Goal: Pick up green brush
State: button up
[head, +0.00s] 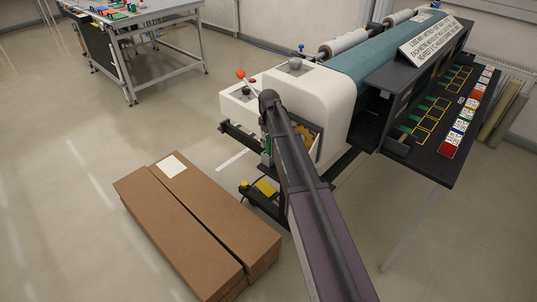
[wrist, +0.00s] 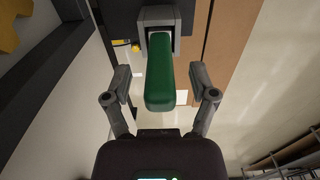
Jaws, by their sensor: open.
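A long green block with rounded edges (wrist: 160,78) fills the middle of the wrist view. It looks like the green brush, though no bristles show. Its far end meets a grey bracket (wrist: 158,18). My gripper (wrist: 161,90) is open, with one finger on each side of the green block and a visible gap on both sides. In the head view, my arm runs up to the end of the white machine and hides most of the gripper. Only a small bit of green (head: 268,146) shows beside the arm there.
The white machine (head: 337,90) with a dark side panel (head: 400,140) stands close beside my arm. Long cardboard boxes (head: 190,240) lie on the floor at the left. A yellow pedal (head: 265,187) sits low near the machine. A worktable (head: 150,18) stands far back left, with open floor before it.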

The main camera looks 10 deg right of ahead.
jog(key=shift+f, duration=0.5)
grip_shut()
dwell(0.3)
